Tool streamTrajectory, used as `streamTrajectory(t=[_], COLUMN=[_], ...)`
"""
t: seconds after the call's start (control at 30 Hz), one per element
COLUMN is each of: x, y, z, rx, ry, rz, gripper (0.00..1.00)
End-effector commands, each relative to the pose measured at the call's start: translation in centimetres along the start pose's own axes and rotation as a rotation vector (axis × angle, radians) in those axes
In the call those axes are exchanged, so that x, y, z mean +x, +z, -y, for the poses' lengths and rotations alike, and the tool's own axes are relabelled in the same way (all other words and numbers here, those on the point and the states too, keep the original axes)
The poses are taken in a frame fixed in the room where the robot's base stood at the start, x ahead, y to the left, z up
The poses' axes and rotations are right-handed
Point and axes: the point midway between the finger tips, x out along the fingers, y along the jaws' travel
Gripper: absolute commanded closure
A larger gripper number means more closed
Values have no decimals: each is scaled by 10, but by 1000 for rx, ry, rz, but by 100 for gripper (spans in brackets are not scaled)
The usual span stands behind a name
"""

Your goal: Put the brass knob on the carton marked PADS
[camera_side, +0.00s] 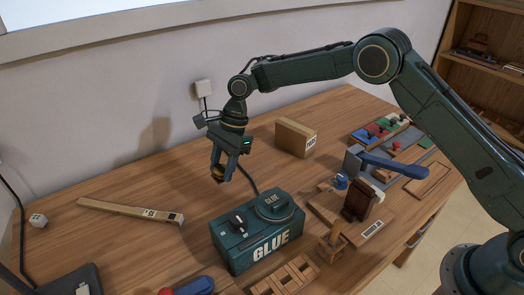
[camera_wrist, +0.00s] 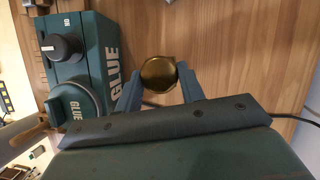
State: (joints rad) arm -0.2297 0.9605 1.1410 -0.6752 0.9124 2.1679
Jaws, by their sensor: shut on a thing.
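The brass knob (camera_wrist: 158,73) is a round, dull gold piece between my fingertips. My gripper (camera_side: 223,174) is shut on it and holds it in the air above the table, left of and above the green GLUE box. The knob also shows small and dark in the side view (camera_side: 218,174). The carton (camera_side: 296,138) is a small brown cardboard box on the table, to the right of and behind my gripper. It has a small white label on its front whose text is too small to read surely. The carton does not show in the wrist view.
The green GLUE box (camera_side: 257,241) with black parts on top stands near the front. A blue-handled tool (camera_side: 395,165), a dark brown block (camera_side: 362,200) and wooden pieces crowd the right. A wooden strip (camera_side: 130,211) lies at left. The wood between gripper and carton looks clear.

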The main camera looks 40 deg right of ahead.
Motion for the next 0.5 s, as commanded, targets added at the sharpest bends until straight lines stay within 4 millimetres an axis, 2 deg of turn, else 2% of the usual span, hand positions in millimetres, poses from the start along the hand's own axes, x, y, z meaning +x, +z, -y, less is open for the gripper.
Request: streamTrajectory(t=[0.17,0.27,0.37,0.5], x=[-8,-18,-32,-59], y=[-11,-24,-44,-81], z=[4,9,15,23], rx=[29,68,124,230], ry=[-14,-30,-53,-97], rz=[-1,-1,-2,-3], gripper=[88,88,88,88])
